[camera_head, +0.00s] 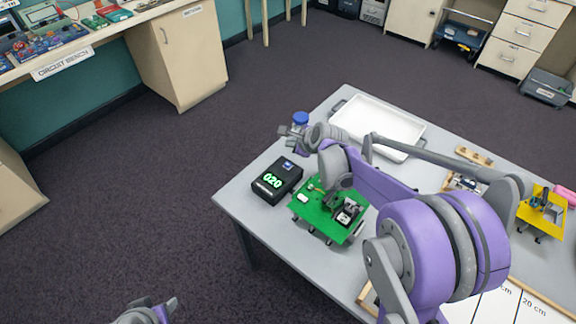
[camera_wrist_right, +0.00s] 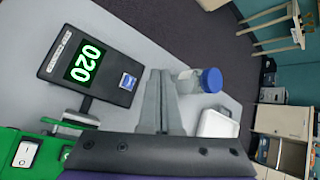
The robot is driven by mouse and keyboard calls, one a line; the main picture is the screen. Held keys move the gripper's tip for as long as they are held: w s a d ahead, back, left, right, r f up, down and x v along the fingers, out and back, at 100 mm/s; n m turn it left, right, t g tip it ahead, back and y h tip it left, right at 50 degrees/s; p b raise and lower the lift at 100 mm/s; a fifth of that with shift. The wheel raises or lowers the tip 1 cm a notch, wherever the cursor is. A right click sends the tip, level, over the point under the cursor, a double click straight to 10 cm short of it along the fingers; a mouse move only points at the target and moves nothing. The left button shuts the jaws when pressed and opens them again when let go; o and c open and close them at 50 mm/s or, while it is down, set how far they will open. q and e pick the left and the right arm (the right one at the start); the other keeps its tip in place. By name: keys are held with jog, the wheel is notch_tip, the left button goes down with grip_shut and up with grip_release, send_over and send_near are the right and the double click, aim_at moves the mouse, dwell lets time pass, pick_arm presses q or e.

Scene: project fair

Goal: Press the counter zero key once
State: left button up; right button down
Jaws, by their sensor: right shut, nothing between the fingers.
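The counter is a black box (camera_head: 277,181) on the grey table, with a green display reading 020. Its small blue key (camera_head: 288,165) is at the far end of its top. In the right wrist view the counter (camera_wrist_right: 60,55) is at upper left, and the blue key (camera_wrist_right: 127,82) faces up, uncovered. My right gripper (camera_head: 289,133) is shut and empty beyond the counter's key end. In the wrist view its fingertips (camera_wrist_right: 161,74) appear just right of the key, apart from it in the picture. My left gripper (camera_head: 163,309) shows only partly at the bottom edge.
A jar with a blue lid (camera_head: 300,119) stands close behind my right gripper. A green board (camera_head: 310,213) sits beside the counter, under my right arm. A white tray (camera_head: 380,122) lies farther back. A yellow board (camera_head: 527,214) is at the right.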

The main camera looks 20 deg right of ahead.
jog(key=shift+f+b, duration=2.2)
jog(key=shift+f, duration=1.35)
jog(key=shift+f+b, duration=0.4)
jog(key=shift+f, duration=0.05)
jog(key=shift+f+b, duration=0.3)
jog(key=shift+f, duration=0.05)
jog(key=shift+r, duration=0.15)
jog(key=shift+r+p, duration=0.5)
jog(key=shift+r, duration=0.15)
jog(key=shift+r, duration=0.1)
jog(key=shift+r+p, duration=1.65)
jog(key=shift+r, duration=0.75)
